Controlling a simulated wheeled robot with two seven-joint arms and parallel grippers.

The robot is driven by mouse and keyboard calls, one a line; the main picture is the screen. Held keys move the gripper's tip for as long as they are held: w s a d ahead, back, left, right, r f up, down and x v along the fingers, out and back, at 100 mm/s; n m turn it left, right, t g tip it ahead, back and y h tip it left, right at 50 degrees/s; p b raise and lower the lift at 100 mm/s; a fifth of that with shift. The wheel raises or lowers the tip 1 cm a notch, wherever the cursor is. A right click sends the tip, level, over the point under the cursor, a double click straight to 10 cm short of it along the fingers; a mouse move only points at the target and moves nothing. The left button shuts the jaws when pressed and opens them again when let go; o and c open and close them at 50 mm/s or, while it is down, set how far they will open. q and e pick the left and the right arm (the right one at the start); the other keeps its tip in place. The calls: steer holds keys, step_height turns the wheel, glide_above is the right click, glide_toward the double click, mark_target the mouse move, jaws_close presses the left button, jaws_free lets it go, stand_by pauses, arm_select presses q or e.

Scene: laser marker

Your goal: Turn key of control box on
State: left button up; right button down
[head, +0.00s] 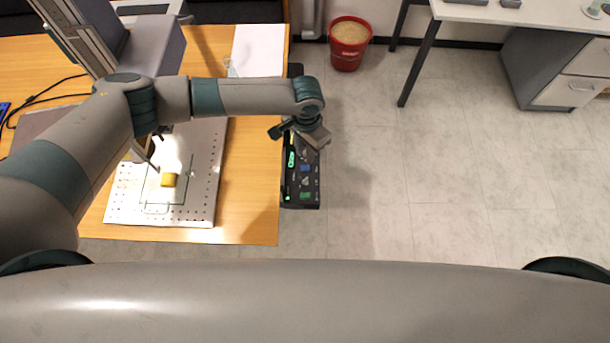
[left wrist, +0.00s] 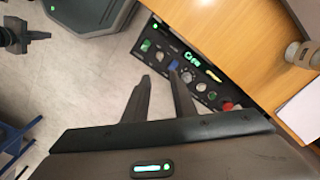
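The control box (head: 301,192) is a long black box along the right edge of the wooden table. It has a lit green display and several small coloured controls on top. In the left wrist view the black panel (left wrist: 157,33) runs diagonally, with the green display (left wrist: 193,58), a blue control, a yellow piece and a red button (left wrist: 227,105). I cannot clearly tell which control is the key. My left gripper (head: 300,132) is above the far part of the box and hides it there. Its fingers (left wrist: 160,76) are apart and empty. My right gripper is not in view.
A red bucket (head: 350,50) is on the floor; a white desk (head: 520,12) stands right. Floor right of the box is clear.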

arm_select(q)
steer(key=b, duration=0.3)
glide_above(305, 181)
step_height(305, 181, down, 6)
steer(key=f, duration=0.1)
steer(key=f+b, duration=0.7)
steer(key=shift+w+f, duration=0.35)
steer(key=shift+f+b, duration=1.4)
steer(key=shift+b, duration=0.1)
steer(key=shift+c, duration=0.7)
jaws_close()
